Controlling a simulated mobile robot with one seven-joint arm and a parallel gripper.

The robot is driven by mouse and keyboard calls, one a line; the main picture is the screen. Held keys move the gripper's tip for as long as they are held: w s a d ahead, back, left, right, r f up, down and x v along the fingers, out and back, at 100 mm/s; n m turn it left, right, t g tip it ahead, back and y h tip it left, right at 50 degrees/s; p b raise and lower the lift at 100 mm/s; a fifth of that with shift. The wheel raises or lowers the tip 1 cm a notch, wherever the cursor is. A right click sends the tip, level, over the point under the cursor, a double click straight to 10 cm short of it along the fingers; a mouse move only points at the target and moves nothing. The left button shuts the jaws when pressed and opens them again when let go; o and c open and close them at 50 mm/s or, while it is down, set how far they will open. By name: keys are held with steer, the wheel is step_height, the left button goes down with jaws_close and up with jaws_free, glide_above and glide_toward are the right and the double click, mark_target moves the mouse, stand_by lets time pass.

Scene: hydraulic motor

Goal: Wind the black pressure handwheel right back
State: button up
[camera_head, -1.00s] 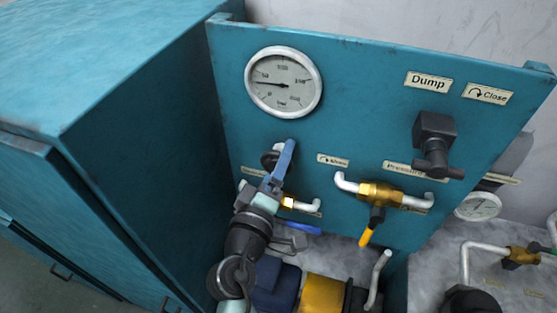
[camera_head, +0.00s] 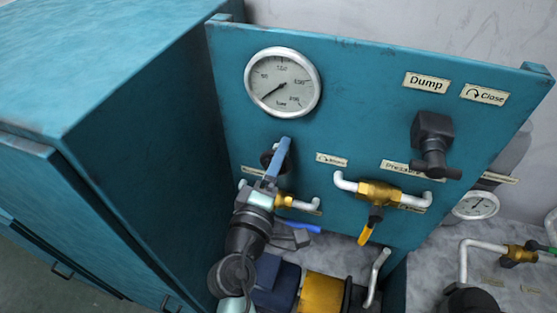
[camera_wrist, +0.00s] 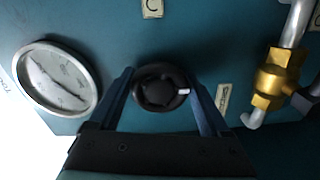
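The black pressure handwheel (camera_wrist: 160,88) sits on the teal panel. It is mid-picture in the wrist view, with a pale mark at its right side. In the head view only a dark part of the handwheel (camera_head: 267,159) shows beside my finger. My gripper (camera_wrist: 160,92) has one blue finger on each side of the wheel, and both seem to touch its rim. In the head view my gripper (camera_head: 277,160) comes up from below. The round pressure gauge (camera_head: 282,82), above the wheel, has its needle pointing lower left, near the low end.
A brass valve with a yellow lever (camera_head: 377,193) and pipes is right of the wheel. The black Dump valve handle (camera_head: 434,150) is further right. A teal cabinet (camera_head: 130,150) stands close on the left. A motor with a yellow part (camera_head: 322,294) lies below.

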steer(key=shift+o, duration=1.4)
steer(key=b+v, duration=0.4)
steer(key=v, duration=0.9)
steer(key=shift+b, duration=0.3)
steer(key=shift+r, duration=0.1)
